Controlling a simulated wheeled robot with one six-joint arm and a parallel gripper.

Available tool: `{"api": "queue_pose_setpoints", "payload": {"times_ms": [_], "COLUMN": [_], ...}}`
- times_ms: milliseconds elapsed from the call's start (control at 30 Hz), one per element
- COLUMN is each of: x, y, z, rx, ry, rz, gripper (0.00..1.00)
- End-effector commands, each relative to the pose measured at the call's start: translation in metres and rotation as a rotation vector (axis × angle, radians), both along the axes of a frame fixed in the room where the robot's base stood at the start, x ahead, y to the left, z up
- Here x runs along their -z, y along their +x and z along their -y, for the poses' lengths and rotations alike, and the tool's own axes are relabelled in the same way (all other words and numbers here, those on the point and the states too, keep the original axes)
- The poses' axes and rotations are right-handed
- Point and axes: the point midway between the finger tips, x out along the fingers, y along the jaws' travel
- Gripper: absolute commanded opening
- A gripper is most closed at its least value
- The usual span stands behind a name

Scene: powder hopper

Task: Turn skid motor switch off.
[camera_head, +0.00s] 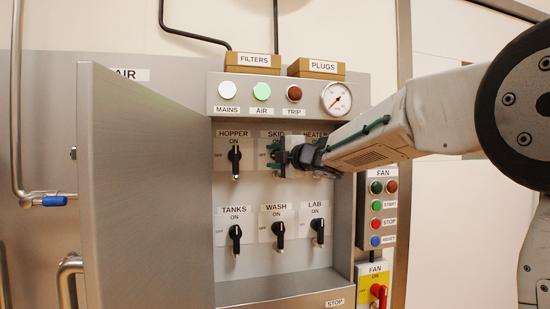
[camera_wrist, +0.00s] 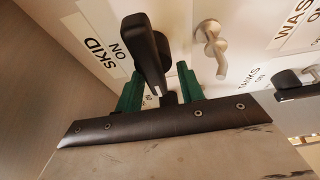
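The skid switch's plate, labelled SKID (camera_head: 271,134), is in the upper row of the panel, between HOPPER and HEATER. My gripper (camera_head: 277,157) comes in from the right in front of it and hides its knob in the head view. In the wrist view the black skid knob (camera_wrist: 147,52) stands between the two green fingers of my gripper (camera_wrist: 161,88). A gap shows between knob and fingers, so the gripper looks open around it. The SKID and ON lettering shows beside the knob. I cannot tell which mark the knob points to.
The hopper switch (camera_head: 234,160) is close on the left. The tanks (camera_head: 235,238), wash (camera_head: 278,236) and lab (camera_head: 317,231) switches are below. An open grey door (camera_head: 145,190) stands left. The fan button box (camera_head: 377,212) is right, below my arm.

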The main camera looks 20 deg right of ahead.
Motion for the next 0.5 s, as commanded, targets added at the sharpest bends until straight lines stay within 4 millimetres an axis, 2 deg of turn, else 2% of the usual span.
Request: {"api": "queue_pose_setpoints", "payload": {"times_ms": [167,500], "x": [-0.001,-0.001], "y": [-0.015,-0.064], "z": [0.008,0.030], "rx": [0.002,0.006], "ry": [0.001,0.000], "rz": [0.002,0.000], "gripper": [0.38,0.38]}}
